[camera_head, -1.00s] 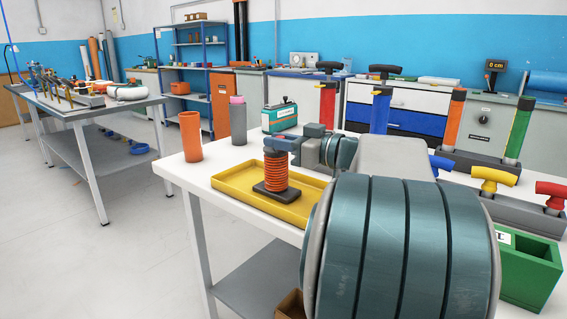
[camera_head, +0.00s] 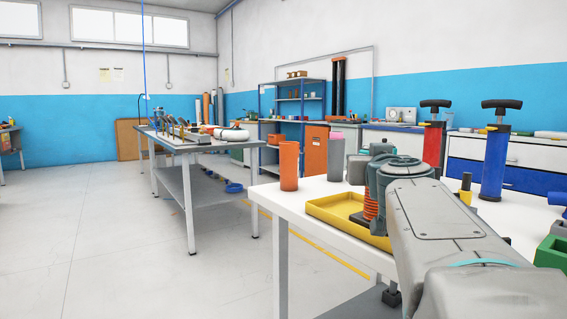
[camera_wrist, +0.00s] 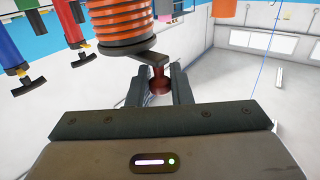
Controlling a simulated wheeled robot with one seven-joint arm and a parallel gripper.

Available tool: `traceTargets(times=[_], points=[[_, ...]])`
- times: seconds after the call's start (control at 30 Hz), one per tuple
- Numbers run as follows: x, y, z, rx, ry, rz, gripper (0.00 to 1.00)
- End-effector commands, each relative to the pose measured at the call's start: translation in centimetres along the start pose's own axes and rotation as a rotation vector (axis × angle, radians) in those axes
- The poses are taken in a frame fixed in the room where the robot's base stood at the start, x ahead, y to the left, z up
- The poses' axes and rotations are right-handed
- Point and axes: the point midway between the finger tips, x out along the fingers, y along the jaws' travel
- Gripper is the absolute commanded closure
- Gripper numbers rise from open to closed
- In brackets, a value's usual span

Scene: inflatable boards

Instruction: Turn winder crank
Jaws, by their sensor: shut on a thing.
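The winder (camera_head: 370,207), a spool of orange coils, stands in the yellow tray (camera_head: 327,212) on the white table. My arm covers part of it in the head view. The wrist view, which looks upside down, shows the orange spool (camera_wrist: 120,22) at the top with its dark disc and a short crank arm (camera_wrist: 151,58). A dark red crank knob (camera_wrist: 159,84) hangs from the crank arm. My gripper (camera_wrist: 158,88) is shut on this knob, one dark finger on each side. The fingers are not clear in the head view.
An orange cylinder (camera_head: 289,166) and a grey bottle with a pink top (camera_head: 335,158) stand left of the winder. Red (camera_head: 434,146) and blue (camera_head: 494,165) pumps stand to the right. Open floor (camera_head: 150,250) lies left of the table.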

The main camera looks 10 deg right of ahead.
Motion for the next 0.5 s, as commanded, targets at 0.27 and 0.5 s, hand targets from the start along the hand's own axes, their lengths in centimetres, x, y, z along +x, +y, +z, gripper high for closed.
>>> traceTargets(times=[0.27, 0.5], points=[[0.8, -0.6, -0.3, 0.0, -0.012, 0.188, 1.0], [1.4, -0.8, -0.5, 0.001, -0.011, 0.339, 1.0]])
